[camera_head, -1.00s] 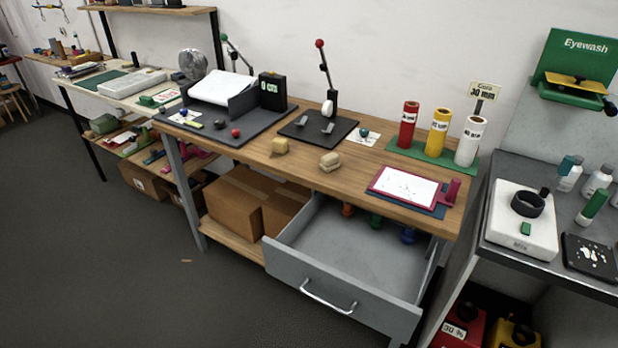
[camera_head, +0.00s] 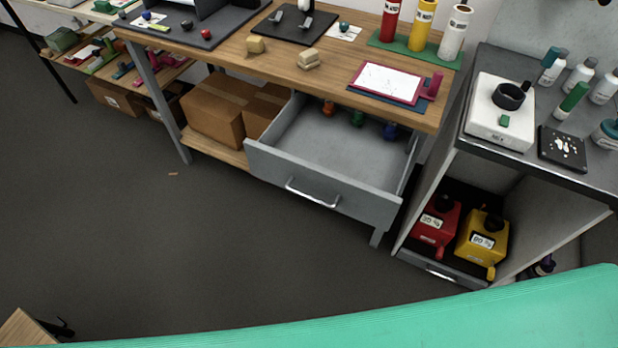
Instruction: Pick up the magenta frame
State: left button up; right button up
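The magenta frame (camera_head: 419,91) lies flat near the right end of the wooden workbench in the head view. It surrounds a white speckled sheet (camera_head: 388,81) and has a raised magenta handle (camera_head: 433,86) at its right end. A dark blue plate (camera_head: 385,101) shows beneath its front edge. The frame is above the right part of the open drawer. Neither of my grippers is in view.
The grey drawer (camera_head: 300,181) stands open below the workbench (camera_head: 290,71), with several coloured objects at its back. Red, yellow and white cylinders (camera_head: 453,33) stand behind the frame. A grey bench (camera_head: 487,60) is at the right.

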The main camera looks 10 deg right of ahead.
aim_at(382, 80)
jog(key=z, duration=0.5)
jog(key=i+l+z, duration=0.15)
jog(key=l+z, duration=0.2)
jog(key=i+l+z, duration=0.2)
jog(key=l+z, duration=0.2)
jog(key=i+l+z, duration=0.35)
jog(key=i+l, duration=0.1)
